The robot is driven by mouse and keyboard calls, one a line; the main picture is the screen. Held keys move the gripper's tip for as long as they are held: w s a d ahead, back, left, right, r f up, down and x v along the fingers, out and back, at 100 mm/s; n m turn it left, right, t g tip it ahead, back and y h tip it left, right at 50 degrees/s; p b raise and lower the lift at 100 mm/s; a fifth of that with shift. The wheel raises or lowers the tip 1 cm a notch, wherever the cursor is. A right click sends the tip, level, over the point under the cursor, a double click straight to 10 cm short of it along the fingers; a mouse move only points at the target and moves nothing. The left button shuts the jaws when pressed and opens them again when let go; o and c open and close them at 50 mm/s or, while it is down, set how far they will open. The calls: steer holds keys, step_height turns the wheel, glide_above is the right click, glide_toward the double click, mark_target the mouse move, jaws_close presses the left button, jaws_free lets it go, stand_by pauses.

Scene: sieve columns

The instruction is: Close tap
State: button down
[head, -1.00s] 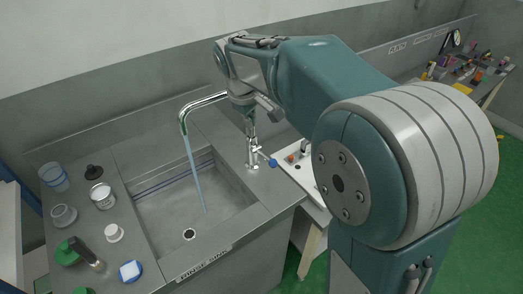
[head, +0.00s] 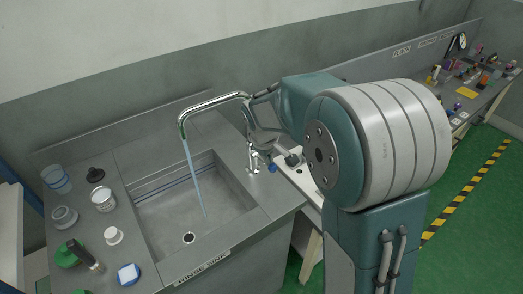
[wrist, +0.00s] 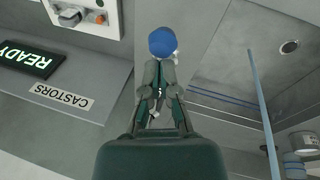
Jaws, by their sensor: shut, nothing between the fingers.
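The chrome tap (head: 212,99) stands at the back right of the sink, and a blue stream of water (head: 196,178) runs from its spout into the basin. The stream also shows in the wrist view (wrist: 262,100). The tap's lever ends in a blue knob (head: 272,168), low at the right of the tap. In the wrist view the blue knob (wrist: 162,42) lies at the tips of my gripper (wrist: 159,68), which is shut and empty. The fingers overlap the knob's lower edge in the picture; I cannot tell whether they touch it. In the head view my arm partly hides the gripper.
The sink basin (head: 225,196) lies left of the tap. Jars and caps, including a white jar (head: 103,198), stand on the counter left of it. A white panel with an orange button (wrist: 100,18) is beside the tap. A cluttered bench (head: 470,95) stands far right.

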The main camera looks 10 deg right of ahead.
steer(key=shift+s+f, duration=0.4)
steer(key=shift+f, duration=0.35)
steer(key=shift+a+r, duration=0.1)
